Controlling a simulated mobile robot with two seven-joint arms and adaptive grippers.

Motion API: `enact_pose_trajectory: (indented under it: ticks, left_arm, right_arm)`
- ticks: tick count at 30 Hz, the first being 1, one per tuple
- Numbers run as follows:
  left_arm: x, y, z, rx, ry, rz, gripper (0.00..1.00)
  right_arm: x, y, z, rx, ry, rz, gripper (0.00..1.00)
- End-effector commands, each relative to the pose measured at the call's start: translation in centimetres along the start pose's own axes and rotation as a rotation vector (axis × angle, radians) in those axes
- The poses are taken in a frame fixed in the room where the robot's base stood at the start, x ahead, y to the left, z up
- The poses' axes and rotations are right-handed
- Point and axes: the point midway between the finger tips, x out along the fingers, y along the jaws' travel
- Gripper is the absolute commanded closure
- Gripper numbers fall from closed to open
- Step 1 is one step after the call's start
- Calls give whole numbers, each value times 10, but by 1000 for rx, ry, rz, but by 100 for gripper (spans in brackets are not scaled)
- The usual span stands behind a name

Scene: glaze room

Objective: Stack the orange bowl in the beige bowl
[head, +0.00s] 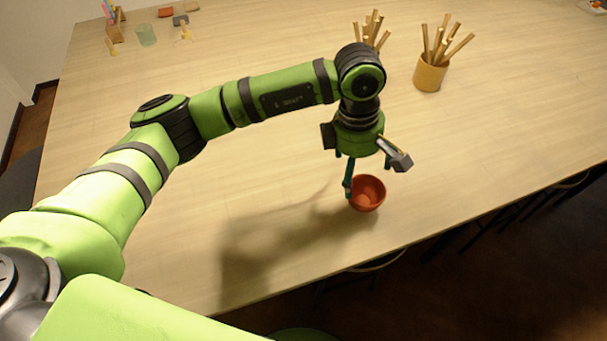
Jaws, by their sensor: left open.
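The orange bowl (369,196) stands upright on the wooden table, near its front edge. My left gripper (368,178) points down over it and is open. One dark finger comes down at the bowl's left rim; I cannot tell whether it touches. The other finger is at the bowl's far right side, partly hidden behind the gripper's grey part. The bowl looks empty. I see no beige bowl in this view. My right gripper is not in view.
A tan cup of wooden sticks (430,75) stands to the upper right. Another bunch of sticks (373,30) shows behind my left arm. The table's right half is largely clear.

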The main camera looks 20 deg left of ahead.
Motion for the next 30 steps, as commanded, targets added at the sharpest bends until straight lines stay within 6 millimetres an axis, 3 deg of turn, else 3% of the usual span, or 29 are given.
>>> enact_pose_trajectory:
  ticks: [3, 9, 12, 18, 22, 26, 27, 30]
  left_arm:
    - [7, -1, 11, 10, -7, -4, 0]
    - [25, -4, 8, 8, -6, -5, 0]
    - [39, -8, 6, 6, -4, -7, 0]
    - [66, -8, 5, 5, -5, -3, 0]
    - [71, -7, 5, 8, -5, -1, 0]
    - [72, -7, 5, 8, -5, -1, 0]
    - [72, -7, 5, 8, -5, -1, 8]
    - [71, -7, 5, 8, -5, -1, 48]
  right_arm:
    - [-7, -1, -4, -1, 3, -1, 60]
    - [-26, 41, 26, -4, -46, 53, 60]
    - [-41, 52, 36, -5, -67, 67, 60]
    - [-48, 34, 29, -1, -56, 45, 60]
    - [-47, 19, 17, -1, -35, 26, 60]
    - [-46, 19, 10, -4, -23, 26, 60]
    - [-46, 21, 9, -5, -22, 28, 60]
    - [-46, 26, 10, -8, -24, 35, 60]
